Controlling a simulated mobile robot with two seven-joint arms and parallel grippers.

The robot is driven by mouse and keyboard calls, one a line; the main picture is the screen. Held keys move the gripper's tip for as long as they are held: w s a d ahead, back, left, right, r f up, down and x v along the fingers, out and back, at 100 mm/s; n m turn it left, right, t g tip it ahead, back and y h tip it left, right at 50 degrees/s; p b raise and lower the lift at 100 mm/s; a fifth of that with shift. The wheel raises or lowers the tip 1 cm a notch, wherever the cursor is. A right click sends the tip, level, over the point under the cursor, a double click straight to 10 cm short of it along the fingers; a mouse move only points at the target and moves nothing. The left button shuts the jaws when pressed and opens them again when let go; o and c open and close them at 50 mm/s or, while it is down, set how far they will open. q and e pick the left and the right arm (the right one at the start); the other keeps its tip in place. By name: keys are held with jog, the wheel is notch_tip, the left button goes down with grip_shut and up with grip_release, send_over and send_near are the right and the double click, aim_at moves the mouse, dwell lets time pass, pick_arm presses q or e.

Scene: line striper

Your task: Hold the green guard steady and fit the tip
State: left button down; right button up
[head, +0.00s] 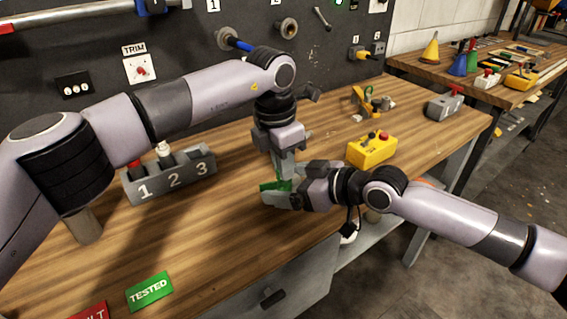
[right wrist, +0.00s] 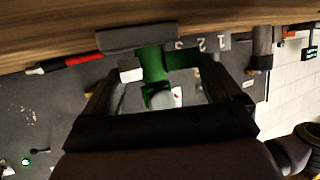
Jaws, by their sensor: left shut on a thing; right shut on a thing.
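The green guard (head: 268,186) is low over the front part of the workbench, partly hidden by both grippers. It also shows in the right wrist view (right wrist: 153,66). My left gripper (head: 284,176) points down from above and is shut on the green guard. My right gripper (head: 281,199) comes in from the right, close against the guard, and is shut on a small part that its fingers mostly hide in the head view. In the right wrist view a small grey rounded piece (right wrist: 160,98), which looks like the tip, shows beside the green; whether it touches the guard I cannot tell.
A grey block numbered 1 2 3 (head: 170,178) stands left of the grippers. A yellow control box (head: 371,149) stands to the right, behind my right arm. A green TESTED plate (head: 150,291) lies at the front left. The wooden bench top (head: 200,235) is clear between them.

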pick_arm(q)
jog(key=m, duration=0.6)
jog(key=shift+g, duration=0.4)
jog(key=shift+m, duration=1.3)
jog(key=shift+f, duration=0.1)
jog(key=shift+m+g, duration=0.3)
jog(key=shift+m, duration=0.9)
jog(key=m, duration=0.5)
jog(key=shift+s+d+m+g, duration=0.1)
jog(key=shift+m+g, duration=0.2)
jog(key=shift+m, duration=0.6)
jog(key=shift+f+y, duration=0.1)
jog(key=shift+y, duration=0.2)
pick_arm(e)
jog(key=shift+w, duration=0.1)
pick_arm(q)
jog(key=shift+m, duration=2.3)
pick_arm(e)
jog(key=shift+d+r, duration=0.1)
